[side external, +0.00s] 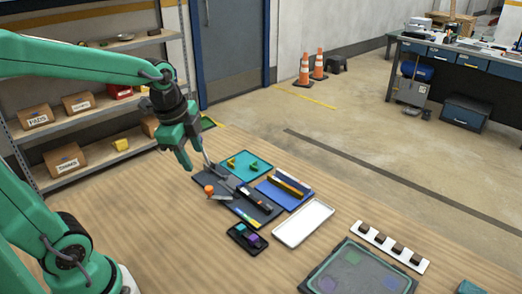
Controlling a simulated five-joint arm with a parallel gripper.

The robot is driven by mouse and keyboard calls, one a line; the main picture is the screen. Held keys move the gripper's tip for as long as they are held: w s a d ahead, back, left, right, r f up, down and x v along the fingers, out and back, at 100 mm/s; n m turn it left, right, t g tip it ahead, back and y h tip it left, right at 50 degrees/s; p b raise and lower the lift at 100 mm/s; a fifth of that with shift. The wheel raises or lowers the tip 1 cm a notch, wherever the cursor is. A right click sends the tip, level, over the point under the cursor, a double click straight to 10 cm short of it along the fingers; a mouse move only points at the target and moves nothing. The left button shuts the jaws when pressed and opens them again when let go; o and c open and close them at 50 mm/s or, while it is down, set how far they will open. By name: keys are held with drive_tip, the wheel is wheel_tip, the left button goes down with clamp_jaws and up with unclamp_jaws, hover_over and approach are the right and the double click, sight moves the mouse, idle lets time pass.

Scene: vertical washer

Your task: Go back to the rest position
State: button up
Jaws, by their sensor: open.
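My gripper (190,158) is open, pointing down above the far left end of the dark tray on the wooden table (165,225). Nothing can be made out between its fingers. The dark tray (222,192) lies below and to the right of it, holding an orange-topped piece (209,190) and a long dark tool. Whether the fingertips touch the grey piece just beside them is hard to tell at this size. No washer can be clearly picked out.
A teal tray (262,178), a blue tray (275,196), a white tray (318,213) and a small black tray (238,238) lie close together. A dark mat (360,262) and a white strip with dark blocks (415,265) are at the right.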

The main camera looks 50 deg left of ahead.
drive_tip(key=s+d+r+n+t, duration=0.2)
drive_tip(key=s+d+n, duration=0.2)
drive_tip(key=s+n, duration=0.4)
drive_tip(key=shift+r+n+t, duration=0.3)
drive_tip(key=shift+r+n, duration=0.1)
drive_tip(key=shift+n, duration=1.5)
